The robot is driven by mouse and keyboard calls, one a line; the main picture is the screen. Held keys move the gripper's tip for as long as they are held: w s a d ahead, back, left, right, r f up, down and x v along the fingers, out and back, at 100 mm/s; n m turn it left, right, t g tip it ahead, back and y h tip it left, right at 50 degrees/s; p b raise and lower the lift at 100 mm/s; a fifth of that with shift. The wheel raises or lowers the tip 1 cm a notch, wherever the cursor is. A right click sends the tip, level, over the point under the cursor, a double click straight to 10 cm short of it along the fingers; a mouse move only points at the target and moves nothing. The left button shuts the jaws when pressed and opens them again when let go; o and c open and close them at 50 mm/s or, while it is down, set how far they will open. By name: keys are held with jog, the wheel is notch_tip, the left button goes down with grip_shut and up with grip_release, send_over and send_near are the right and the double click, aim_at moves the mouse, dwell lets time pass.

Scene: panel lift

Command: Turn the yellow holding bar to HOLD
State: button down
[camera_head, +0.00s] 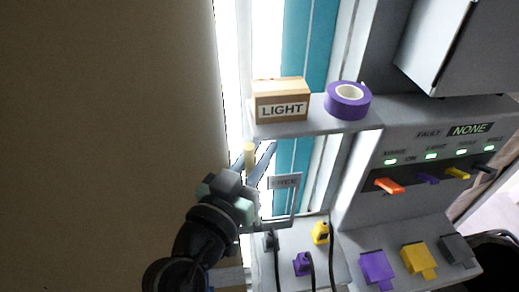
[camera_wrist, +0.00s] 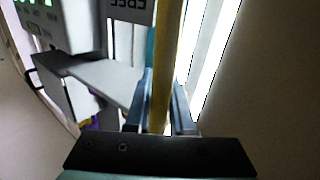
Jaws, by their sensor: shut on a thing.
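The yellow holding bar (camera_head: 249,158) stands nearly upright beside the bright vertical frame in the head view. In the wrist view the bar (camera_wrist: 166,60) runs lengthwise between my two fingers. My gripper (camera_head: 260,160) is shut on the bar, with a finger on either side (camera_wrist: 162,95). A grey sign (camera_head: 285,182), whose word looks like FREE, is just right of the gripper. It also shows upside down at the top of the wrist view (camera_wrist: 130,8). I cannot see a HOLD mark. The bar's lower end is hidden behind my gripper.
A shelf (camera_head: 315,128) above right holds a LIGHT box (camera_head: 281,101) and purple tape (camera_head: 347,100). A panel right has coloured levers and a display (camera_head: 470,130) reading NONE. Plugs with cables (camera_head: 303,264) stand below. A brown wall (camera_head: 110,130) fills the left.

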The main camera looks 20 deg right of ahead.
jog(key=shift+w+a+f+n+b, duration=0.15)
jog(key=shift+a+b, duration=0.25)
jog(key=shift+b, duration=0.15)
jog(key=shift+w+a+f+n+b, duration=0.1)
jog(key=shift+a+f+n+b, duration=0.05)
jog(key=shift+a+b, duration=0.3)
jog(key=shift+a+t+b, duration=0.25)
jog(key=shift+t+b, duration=0.05)
jog(key=shift+b, duration=0.15)
jog(key=shift+w+a+r+n+h, duration=0.2)
jog(key=shift+a+n+h, duration=0.1)
jog(key=shift+n, duration=0.1)
jog(key=c, duration=0.8)
grip_release()
jog(key=shift+s, duration=0.15)
jog(key=shift+o, duration=0.2)
jog(key=shift+r, duration=0.1)
jog(key=shift+a, duration=0.1)
